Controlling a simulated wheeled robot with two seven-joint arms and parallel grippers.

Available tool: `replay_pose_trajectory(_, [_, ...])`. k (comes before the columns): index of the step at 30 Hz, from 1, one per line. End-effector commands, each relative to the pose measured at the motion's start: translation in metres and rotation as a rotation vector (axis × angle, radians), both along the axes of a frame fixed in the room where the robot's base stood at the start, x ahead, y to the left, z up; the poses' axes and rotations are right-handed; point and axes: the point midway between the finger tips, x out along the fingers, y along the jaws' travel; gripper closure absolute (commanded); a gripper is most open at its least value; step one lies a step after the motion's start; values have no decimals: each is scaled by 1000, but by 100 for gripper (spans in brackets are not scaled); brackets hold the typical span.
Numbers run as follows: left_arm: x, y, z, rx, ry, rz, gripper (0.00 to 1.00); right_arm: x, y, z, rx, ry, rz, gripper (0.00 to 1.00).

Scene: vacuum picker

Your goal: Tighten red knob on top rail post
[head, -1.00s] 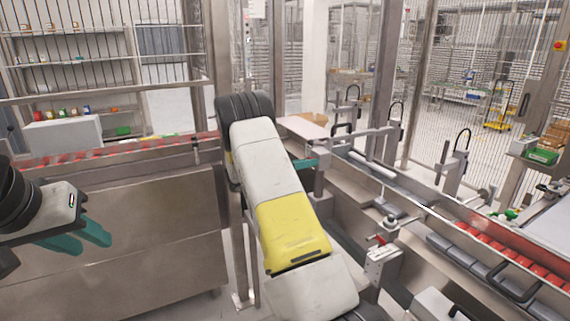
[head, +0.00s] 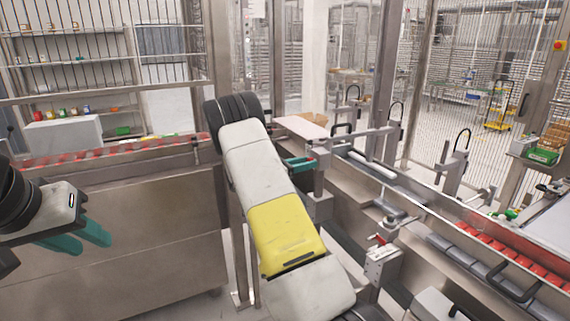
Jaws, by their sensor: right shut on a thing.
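My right gripper (head: 301,163) shows as teal fingers beside the upright top rail post (head: 319,179), at the end of the horizontal rail. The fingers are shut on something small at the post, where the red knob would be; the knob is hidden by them. My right forearm, white and yellow, covers the area left of the post. Another red knob (head: 379,239) sits on a lower bracket (head: 382,262), apart from the gripper. My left gripper (head: 82,237) hangs at the left, in front of a steel panel; its teal fingers are apart with nothing between them.
A conveyor with grey and red rollers (head: 484,243) runs along the right, with black handles and further posts beside it. A steel cabinet panel (head: 130,240) fills the lower left. A flat pale board (head: 301,127) lies behind the post.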

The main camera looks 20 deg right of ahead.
Motion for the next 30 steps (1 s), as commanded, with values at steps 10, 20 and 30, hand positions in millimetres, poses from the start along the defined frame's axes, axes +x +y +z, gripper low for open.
replay_pose_trajectory(10, [0,0,0,0,0,0,67,0,1,0,26,-329,1,100])
replay_pose_trajectory(20, [0,0,0,0,0,0,67,0,1,-1,51,-641,1,100])
replay_pose_trajectory(30, [0,0,0,0,0,0,67,0,1,-1,77,-963,2,100])
